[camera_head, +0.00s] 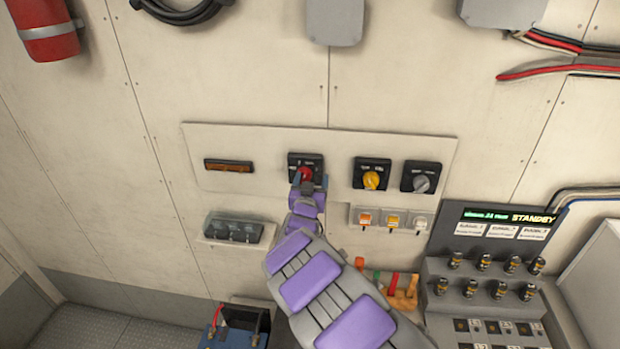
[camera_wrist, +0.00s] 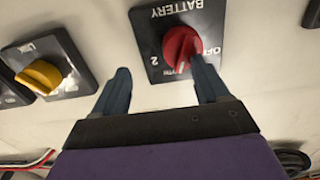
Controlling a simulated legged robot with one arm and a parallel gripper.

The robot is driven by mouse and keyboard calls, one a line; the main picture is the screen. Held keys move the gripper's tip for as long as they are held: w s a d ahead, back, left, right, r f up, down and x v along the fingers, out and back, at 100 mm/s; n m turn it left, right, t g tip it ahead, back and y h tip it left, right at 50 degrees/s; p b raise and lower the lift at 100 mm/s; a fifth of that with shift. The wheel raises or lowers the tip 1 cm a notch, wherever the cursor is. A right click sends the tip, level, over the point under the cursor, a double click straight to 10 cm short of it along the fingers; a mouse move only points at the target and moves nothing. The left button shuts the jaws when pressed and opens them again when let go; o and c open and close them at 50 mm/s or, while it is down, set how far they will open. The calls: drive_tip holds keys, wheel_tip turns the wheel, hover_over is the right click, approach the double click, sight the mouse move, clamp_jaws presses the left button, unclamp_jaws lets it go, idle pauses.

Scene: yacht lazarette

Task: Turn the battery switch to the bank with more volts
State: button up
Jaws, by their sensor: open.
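The battery switch (camera_head: 305,160) is a black square plate with a red knob (camera_head: 305,173), on the pale wall panel. In the wrist view the plate (camera_wrist: 158,50) appears upside down, with "BATTERY", "2" and "OFF" readable and another label partly covered. The red knob (camera_wrist: 181,44) stands by one fingertip; its exact setting is unclear. My gripper (camera_wrist: 163,74) is open, its fingers pointing at the switch. The right-hand finger overlaps the knob's lower edge; I cannot tell if it touches. The left-hand finger is beside the plate. In the head view my gripper (camera_head: 308,186) partly covers the switch.
Right of the switch are a yellow-knob switch (camera_head: 371,174) and a grey-knob switch (camera_head: 420,178). An orange display (camera_head: 228,166), unreadable, is at left. Below are a covered unit (camera_head: 233,229), small switches (camera_head: 391,220) and a console (camera_head: 482,285) showing "STANDBY".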

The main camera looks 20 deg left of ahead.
drive_tip(key=shift+w+a+f, duration=0.1)
drive_tip(key=shift+w+a, duration=0.05)
drive_tip(key=shift+a, duration=0.2)
drive_tip(key=shift+s+a+r, duration=0.15)
drive_tip(key=shift+s+a, duration=0.05)
drive_tip(key=shift+a, duration=0.3)
drive_tip(key=shift+s+a+r, duration=0.1)
drive_tip(key=shift+s+a, duration=0.05)
drive_tip(key=shift+a, duration=0.35)
drive_tip(key=shift+d, duration=0.2)
drive_tip(key=shift+w, duration=0.15)
drive_tip(key=c, duration=0.6)
drive_tip(key=shift+a+r, duration=0.1)
drive_tip(key=shift+a, duration=0.2)
drive_tip(key=c, duration=0.5)
drive_tip(key=shift+d, duration=0.15)
clamp_jaws()
